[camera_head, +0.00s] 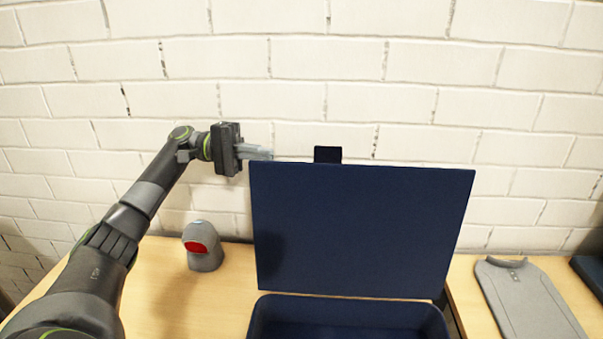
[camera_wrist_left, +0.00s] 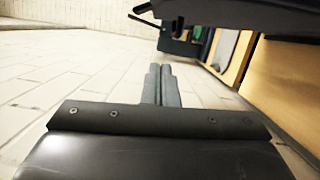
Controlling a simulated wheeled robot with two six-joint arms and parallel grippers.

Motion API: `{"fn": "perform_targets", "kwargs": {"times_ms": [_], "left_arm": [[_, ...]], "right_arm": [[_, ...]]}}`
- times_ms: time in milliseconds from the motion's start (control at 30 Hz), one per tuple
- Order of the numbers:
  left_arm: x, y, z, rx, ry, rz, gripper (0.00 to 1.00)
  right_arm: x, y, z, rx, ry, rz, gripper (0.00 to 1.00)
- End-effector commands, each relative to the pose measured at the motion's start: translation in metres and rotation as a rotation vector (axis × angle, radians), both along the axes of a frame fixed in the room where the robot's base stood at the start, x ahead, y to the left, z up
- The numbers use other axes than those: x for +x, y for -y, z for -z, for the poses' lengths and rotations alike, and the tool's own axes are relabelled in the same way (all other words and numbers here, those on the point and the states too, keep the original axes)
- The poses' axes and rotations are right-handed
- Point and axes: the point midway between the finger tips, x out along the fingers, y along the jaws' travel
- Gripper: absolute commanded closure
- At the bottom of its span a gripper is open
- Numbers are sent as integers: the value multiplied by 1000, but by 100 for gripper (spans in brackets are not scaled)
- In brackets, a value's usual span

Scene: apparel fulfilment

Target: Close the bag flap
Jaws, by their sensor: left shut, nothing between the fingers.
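The dark blue bag (camera_head: 350,312) stands at the bottom middle of the head view, and only its upper rim and part of its inside show. Its flap (camera_head: 360,230) stands raised, nearly upright, with a small dark tab (camera_head: 327,154) at its top edge. My left gripper (camera_head: 268,153) is shut and empty beside the flap's upper left corner. I cannot tell whether its fingertips are in front of or behind the flap. In the left wrist view the gripper's two fingers (camera_wrist_left: 161,85) lie together with nothing between them. My right gripper is not in view.
A grey scanner-like device with a red face (camera_head: 203,246) stands on the wooden table (camera_head: 165,290) left of the bag. A folded grey garment (camera_head: 527,298) lies on the right-hand table. A white brick wall (camera_head: 420,80) is close behind.

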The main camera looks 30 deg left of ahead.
Motion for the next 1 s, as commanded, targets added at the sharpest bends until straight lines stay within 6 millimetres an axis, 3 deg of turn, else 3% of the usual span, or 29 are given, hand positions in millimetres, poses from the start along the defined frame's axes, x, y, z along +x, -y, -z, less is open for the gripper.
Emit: {"fn": "perform_targets", "kwargs": {"times_ms": [500, 733, 1000], "left_arm": [[18, 98, -8, -1, -1, 3, 100], [-6, 105, -8, 1, -2, 1, 100], [-17, 111, -8, 0, 0, 1, 100]], "right_arm": [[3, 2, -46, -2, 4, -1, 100], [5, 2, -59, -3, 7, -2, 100], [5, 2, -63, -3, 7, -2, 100]]}}
